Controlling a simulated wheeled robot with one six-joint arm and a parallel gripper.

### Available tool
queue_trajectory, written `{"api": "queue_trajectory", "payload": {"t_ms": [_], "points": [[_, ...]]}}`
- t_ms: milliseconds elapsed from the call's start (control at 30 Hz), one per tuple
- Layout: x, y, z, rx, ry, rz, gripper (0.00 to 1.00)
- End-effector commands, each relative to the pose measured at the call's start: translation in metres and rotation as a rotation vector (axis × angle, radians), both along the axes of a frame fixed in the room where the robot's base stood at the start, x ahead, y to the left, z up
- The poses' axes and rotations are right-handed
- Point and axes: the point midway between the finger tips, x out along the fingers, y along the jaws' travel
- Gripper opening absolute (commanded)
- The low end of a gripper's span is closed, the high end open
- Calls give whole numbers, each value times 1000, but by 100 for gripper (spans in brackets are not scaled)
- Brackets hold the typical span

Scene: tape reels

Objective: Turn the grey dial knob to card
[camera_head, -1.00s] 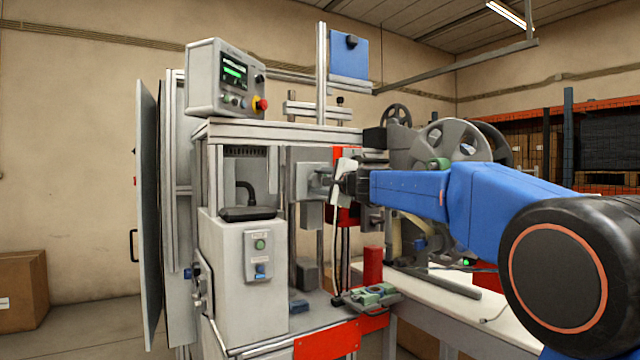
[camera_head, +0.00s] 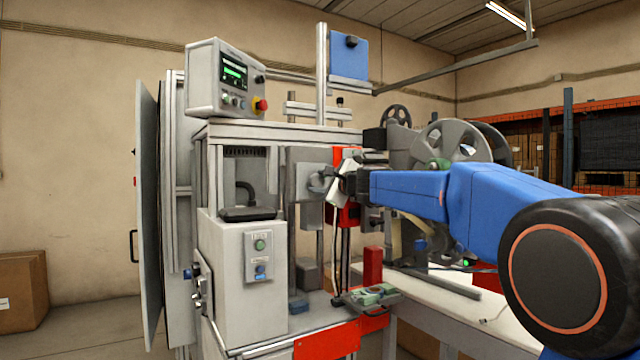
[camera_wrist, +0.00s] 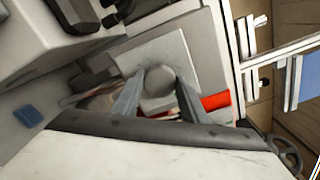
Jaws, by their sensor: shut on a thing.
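The grey dial knob (camera_wrist: 158,82) is a round grey knob on a square grey plate (camera_wrist: 182,52) in the wrist view. My gripper (camera_wrist: 157,88) has one finger on each side of the knob and is shut on it. In the head view my gripper (camera_head: 330,182) reaches from the right to the grey box (camera_head: 310,208) on the machine's front. There the knob is mostly hidden by the gripper. The card label and the dial's markings cannot be read in either view.
A control box (camera_head: 226,78) with a lit screen and a red button stands on top of the machine. A white cabinet (camera_head: 238,290) is left of my gripper. Reels (camera_head: 450,140) stand behind my arm. A red block (camera_head: 373,266) is below it.

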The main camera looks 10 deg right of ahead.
Motion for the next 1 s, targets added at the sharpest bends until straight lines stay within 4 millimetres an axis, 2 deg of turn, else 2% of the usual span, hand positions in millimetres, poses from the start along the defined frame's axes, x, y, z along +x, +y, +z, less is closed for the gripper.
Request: {"api": "queue_trajectory", "payload": {"t_ms": [100,133,200,467,633,767,1000], "points": [[1,0,-3,-2,5,0,17],[1,0,-3,-2,5,0,47],[1,0,-3,-1,3,0,58],[0,0,-1,-1,1,0,58],[-9,-3,0,0,0,-1,58],[-26,-9,0,0,0,-2,58],[-68,-23,0,-1,0,-2,58]]}}
